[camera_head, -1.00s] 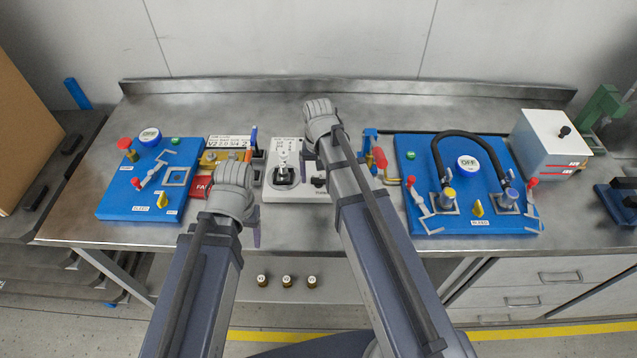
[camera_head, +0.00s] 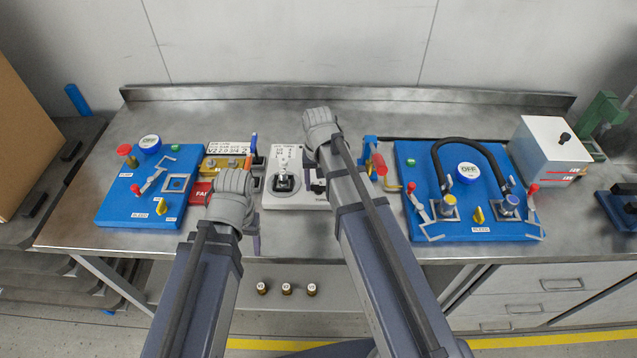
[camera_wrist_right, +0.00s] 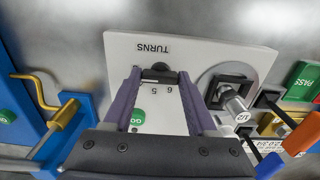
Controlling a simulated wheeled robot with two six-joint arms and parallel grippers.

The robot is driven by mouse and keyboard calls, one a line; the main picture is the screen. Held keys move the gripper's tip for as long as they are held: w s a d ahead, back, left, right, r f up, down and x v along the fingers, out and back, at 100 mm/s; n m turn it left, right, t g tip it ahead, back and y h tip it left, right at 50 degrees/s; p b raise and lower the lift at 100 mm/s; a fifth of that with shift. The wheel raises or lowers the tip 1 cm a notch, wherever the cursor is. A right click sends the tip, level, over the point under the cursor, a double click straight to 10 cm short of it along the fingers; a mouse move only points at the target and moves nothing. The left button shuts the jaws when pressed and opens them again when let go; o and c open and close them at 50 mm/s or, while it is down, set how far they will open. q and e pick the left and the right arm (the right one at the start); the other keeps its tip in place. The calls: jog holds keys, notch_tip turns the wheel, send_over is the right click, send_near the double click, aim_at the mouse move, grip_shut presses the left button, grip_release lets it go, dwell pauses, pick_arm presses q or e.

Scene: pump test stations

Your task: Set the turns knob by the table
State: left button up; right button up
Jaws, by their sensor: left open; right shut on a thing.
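The turns knob (camera_wrist_right: 157,74) is small and black, on a white panel (camera_wrist_right: 122,48) marked TURNS. My right gripper (camera_wrist_right: 160,76) is shut on it, with a purple finger on each side. The digits 5 and 6 show near the knob; its pointer setting is not readable. In the head view the white panel (camera_head: 270,196) stands mid-table, with small printed rows (camera_head: 286,151) at its top, and my right arm covers part of it. My left gripper (camera_head: 252,242) is open and empty in front of the panel's left side, its fingertips mostly hidden by the wrist.
A selector with a metal lever (camera_wrist_right: 234,105) sits beside the knob. Blue pump stations stand left (camera_head: 115,205) and right (camera_head: 410,160). A sign with large characters (camera_head: 228,148) and a red FAIL block (camera_head: 199,191) lie left of the panel. The back of the table is clear.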

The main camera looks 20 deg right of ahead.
jog(key=shift+c, duration=0.7)
jog(key=shift+n, duration=0.4)
jog(key=n, duration=0.3)
jog(key=shift+n, duration=2)
jog(key=o, duration=1.4)
jog(key=shift+c, duration=0.2)
